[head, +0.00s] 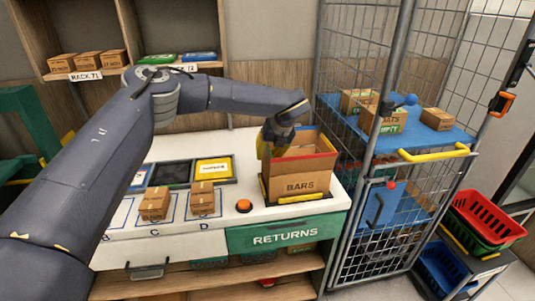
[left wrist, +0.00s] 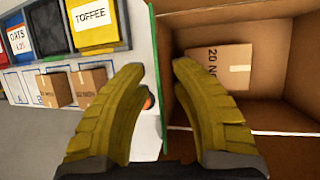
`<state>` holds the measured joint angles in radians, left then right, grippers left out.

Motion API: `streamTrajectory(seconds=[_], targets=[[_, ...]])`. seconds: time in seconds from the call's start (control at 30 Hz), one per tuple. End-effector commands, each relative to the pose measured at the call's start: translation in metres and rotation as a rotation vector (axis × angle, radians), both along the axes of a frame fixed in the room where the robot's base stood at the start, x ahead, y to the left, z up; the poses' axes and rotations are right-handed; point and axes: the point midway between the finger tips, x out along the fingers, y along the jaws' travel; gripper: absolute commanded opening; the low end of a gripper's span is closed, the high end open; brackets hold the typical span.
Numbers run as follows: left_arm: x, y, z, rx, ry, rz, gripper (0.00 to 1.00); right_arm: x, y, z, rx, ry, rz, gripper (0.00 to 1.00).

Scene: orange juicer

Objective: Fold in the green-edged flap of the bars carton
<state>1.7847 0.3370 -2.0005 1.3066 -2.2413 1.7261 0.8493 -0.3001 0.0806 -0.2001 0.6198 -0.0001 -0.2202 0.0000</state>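The open bars carton (head: 291,188) stands on the white counter, its printed front facing me. In the left wrist view its open inside (left wrist: 280,100) shows, with a small brown box (left wrist: 217,66) lying in it. The green-edged flap (left wrist: 164,60) is seen almost edge-on along the carton's left side, still upright. My left gripper (left wrist: 166,85) is open above that side, one yellow finger on each side of the green edge; I cannot tell whether either touches it. In the head view my left gripper (head: 270,147) hides most of this flap. My right gripper is not in view.
A red-edged flap (head: 318,156) stands at the carton's right. Two small boxes (head: 154,203) and an orange button (head: 244,206) are left of the carton, before the bins (head: 213,170). A wire cage cart (head: 385,220) stands close on the right.

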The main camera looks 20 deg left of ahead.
Motion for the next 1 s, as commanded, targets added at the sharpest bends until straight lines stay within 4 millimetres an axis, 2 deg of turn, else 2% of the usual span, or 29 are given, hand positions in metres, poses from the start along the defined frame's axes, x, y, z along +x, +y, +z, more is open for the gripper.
streamTrajectory(seconds=[0.2, 0.43, 0.77, 1.0], targets=[[0.0, 0.0001, 0.0001, 0.0, 0.0, 0.0, 0.27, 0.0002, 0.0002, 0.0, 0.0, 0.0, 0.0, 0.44], [0.0001, 0.0, 0.0004, 0.0, 0.0, 0.0, 0.0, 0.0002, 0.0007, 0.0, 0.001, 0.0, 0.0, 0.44], [0.0001, -0.0004, 0.0003, 0.002, 0.001, 0.0, 0.0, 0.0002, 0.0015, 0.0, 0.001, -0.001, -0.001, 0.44], [0.0028, -0.0054, -0.0011, 0.102, 0.045, -0.001, 0.0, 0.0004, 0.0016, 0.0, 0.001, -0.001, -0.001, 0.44]])
